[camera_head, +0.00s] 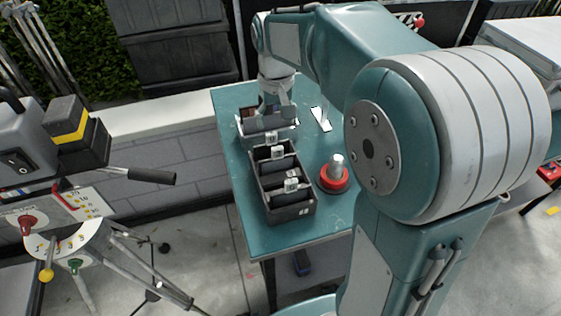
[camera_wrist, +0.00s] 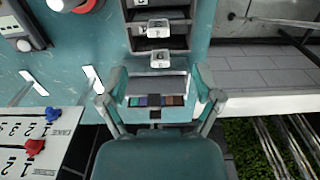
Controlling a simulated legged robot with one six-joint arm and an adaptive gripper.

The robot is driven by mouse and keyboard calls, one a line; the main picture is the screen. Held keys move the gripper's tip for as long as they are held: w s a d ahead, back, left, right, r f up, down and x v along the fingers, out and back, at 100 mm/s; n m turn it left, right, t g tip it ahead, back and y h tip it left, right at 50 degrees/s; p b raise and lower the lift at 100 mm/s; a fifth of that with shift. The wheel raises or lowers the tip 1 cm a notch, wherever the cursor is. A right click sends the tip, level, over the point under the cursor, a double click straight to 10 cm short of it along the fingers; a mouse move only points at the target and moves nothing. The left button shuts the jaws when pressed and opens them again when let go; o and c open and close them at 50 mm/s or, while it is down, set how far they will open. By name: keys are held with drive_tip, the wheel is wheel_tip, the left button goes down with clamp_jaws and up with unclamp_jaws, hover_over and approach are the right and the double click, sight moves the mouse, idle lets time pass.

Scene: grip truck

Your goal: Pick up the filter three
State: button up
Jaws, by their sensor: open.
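My gripper (camera_head: 277,103) is over the far dark filter box (camera_head: 262,136) on the teal table. In the wrist view my gripper (camera_wrist: 160,78) is open, its fingers spread on either side of that far box (camera_wrist: 155,86). Coloured strips (camera_wrist: 155,100) show between the fingers. A pale numbered tag (camera_wrist: 160,58) stands at the box end; its number is too small to read surely. The near dark box (camera_head: 290,212) holds dark filters with pale tags (camera_head: 291,185). I cannot tell which filter is number three. My gripper hides part of the far box.
A red-based round knob (camera_head: 333,181) stands right of the near box. White markings (camera_head: 321,119) are on the table behind it. A panel with numbered dials and blue and red knobs (camera_wrist: 40,140) lies left in the wrist view. The table's left edge is close to the boxes.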

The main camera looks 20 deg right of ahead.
sight(277, 147)
wheel_tip(277, 147, down, 5)
drive_tip(key=shift+r, duration=0.1)
drive_tip(key=shift+w+d+f, duration=0.1)
drive_tip(key=shift+f, duration=1.25)
drive_tip(key=shift+w+f, duration=0.1)
drive_tip(key=shift+f, duration=1.25)
clamp_jaws()
